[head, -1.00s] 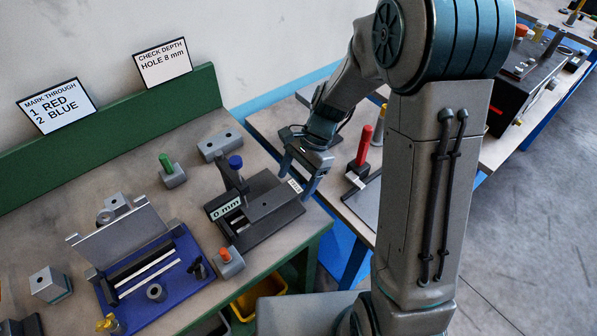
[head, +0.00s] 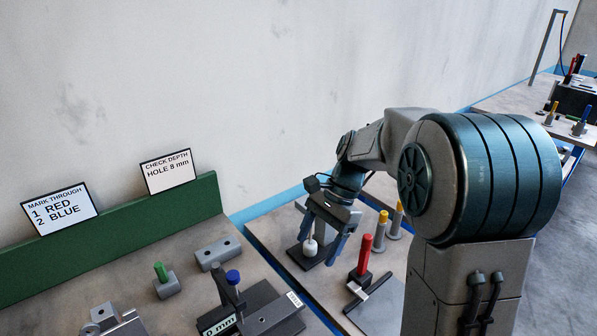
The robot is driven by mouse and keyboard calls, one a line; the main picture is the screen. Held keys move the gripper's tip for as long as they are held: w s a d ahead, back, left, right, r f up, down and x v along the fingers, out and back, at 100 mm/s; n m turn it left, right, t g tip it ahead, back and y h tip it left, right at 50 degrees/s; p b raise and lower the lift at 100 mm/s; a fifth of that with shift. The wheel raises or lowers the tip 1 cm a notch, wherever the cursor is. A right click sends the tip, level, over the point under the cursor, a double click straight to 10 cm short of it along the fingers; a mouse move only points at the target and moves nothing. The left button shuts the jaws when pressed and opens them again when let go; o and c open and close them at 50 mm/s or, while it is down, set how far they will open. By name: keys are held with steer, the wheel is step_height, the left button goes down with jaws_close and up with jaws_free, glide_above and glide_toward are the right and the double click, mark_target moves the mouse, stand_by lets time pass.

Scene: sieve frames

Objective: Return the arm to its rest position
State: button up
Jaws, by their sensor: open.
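My gripper (head: 323,243) hangs from my bent arm on the right side of the head view, with its jaws apart and pointing down. It is above the second bench, near a dark block with a white knob (head: 309,247). The near finger overlaps that block in the picture, and I cannot tell whether they touch. Nothing shows held between the fingers. My large shoulder joint and upper column fill the right of the view.
A red-handled tool (head: 364,255) and yellow-topped posts (head: 396,222) stand close to my arm. The near bench holds the depth gauge with a blue knob (head: 233,277), a green-topped block (head: 163,272) and a grey block (head: 217,253). A green back board (head: 120,235) carries two signs.

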steer(key=s+d+r+n+t+h, duration=0.1)
steer(key=s+d+n+t+h, duration=0.1)
steer(key=s+n, duration=0.3)
steer(key=s+d+r+n+t+h, duration=0.1)
steer(key=s+d+n+t, duration=0.3)
steer(key=s, duration=0.7)
steer(key=shift+d+n+h, duration=0.3)
steer(key=shift+n+h, duration=0.4)
steer(key=shift+n, duration=0.5)
steer(key=shift+s, duration=0.1)
